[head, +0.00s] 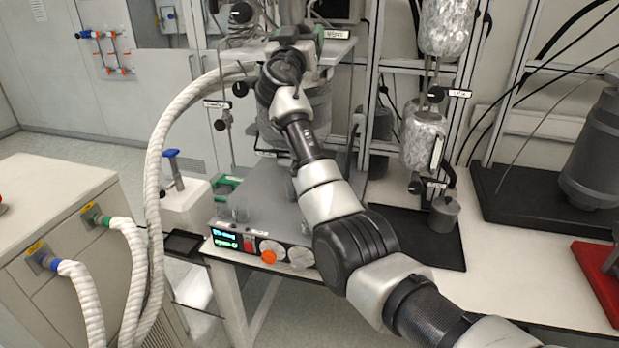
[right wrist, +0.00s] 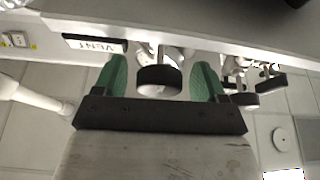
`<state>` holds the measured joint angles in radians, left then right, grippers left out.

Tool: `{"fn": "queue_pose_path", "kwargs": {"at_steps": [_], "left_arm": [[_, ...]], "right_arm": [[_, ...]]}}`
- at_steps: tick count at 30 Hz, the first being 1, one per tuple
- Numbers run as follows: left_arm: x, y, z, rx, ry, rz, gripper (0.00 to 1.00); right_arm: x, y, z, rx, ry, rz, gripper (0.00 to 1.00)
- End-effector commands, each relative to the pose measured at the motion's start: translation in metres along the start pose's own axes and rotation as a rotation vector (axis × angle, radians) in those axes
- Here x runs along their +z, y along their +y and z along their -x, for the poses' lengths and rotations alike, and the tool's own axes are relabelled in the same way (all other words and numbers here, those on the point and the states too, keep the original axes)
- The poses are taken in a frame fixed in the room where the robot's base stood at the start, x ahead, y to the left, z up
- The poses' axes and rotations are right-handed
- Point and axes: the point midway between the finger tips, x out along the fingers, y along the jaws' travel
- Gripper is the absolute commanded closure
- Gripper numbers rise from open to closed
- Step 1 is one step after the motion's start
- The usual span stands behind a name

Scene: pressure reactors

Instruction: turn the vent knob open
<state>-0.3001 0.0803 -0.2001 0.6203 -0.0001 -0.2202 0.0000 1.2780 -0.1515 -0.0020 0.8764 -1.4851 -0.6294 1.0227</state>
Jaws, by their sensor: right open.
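The vent knob (right wrist: 158,80) is a round black knob on a metal stem in the right wrist view. A label reading VENT (right wrist: 93,45) is on the panel edge to its left. My right gripper (right wrist: 160,64) is open, with one green finger on each side of the knob. Gaps show between the knob and both fingers. In the head view my right gripper (head: 296,34) is up at the top of the reactor stand, beside a small label plate (head: 337,34). The knob is hidden there behind my arm. My left gripper is not in view.
A thick white hose (head: 153,180) curves up on the left. Foil-wrapped vessels (head: 422,135) hang on the right. Other black knobs (right wrist: 245,100) are right of the fingers.

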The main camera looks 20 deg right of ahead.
Motion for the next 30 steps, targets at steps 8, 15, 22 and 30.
{"fn": "queue_pose_path", "kwargs": {"at_steps": [8,15,22,30], "left_arm": [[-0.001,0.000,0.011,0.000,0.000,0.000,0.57],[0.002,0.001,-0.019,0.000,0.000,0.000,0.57],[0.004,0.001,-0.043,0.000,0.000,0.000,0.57],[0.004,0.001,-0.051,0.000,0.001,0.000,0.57]], "right_arm": [[-0.003,-0.001,-0.001,0.083,-0.001,-0.202,0.28],[0.005,-0.005,0.043,0.088,0.001,-0.220,0.28],[0.004,-0.009,0.088,0.087,0.001,-0.219,0.28],[0.031,-0.012,0.112,0.072,-0.050,-0.188,0.28]]}}
